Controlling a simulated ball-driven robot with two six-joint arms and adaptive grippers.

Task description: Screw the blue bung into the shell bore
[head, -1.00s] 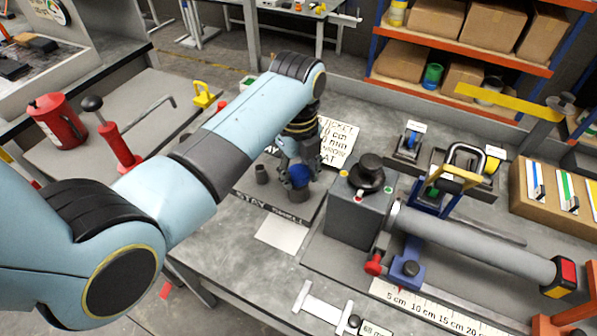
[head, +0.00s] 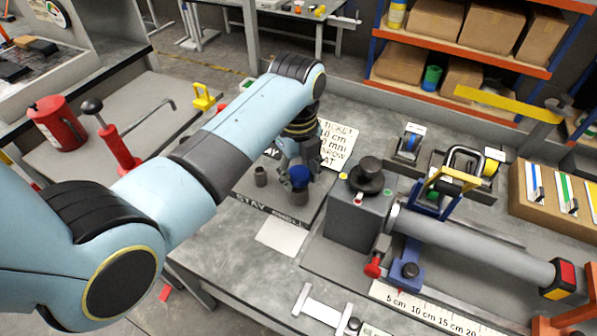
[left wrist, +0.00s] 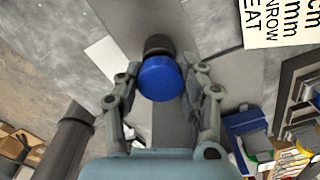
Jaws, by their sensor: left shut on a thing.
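The blue bung (head: 299,176) is between the fingers of my left gripper (head: 298,164), directly above a dark grey cylinder (head: 299,195) that looks like the shell. In the left wrist view the bung's round blue face (left wrist: 160,79) sits between the two fingertips (left wrist: 160,75), which are shut on it. The dark rim of the cylinder (left wrist: 158,44) shows just beyond the bung. Whether the bung's thread is inside the bore is hidden. My right gripper is not in view.
A smaller grey cylinder (head: 260,176) stands to the left on the plate marked STAY (head: 275,212). A grey block with a black knob (head: 360,215) and a long grey tube (head: 475,245) lie to the right. A ticket card (head: 338,145) lies behind the gripper.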

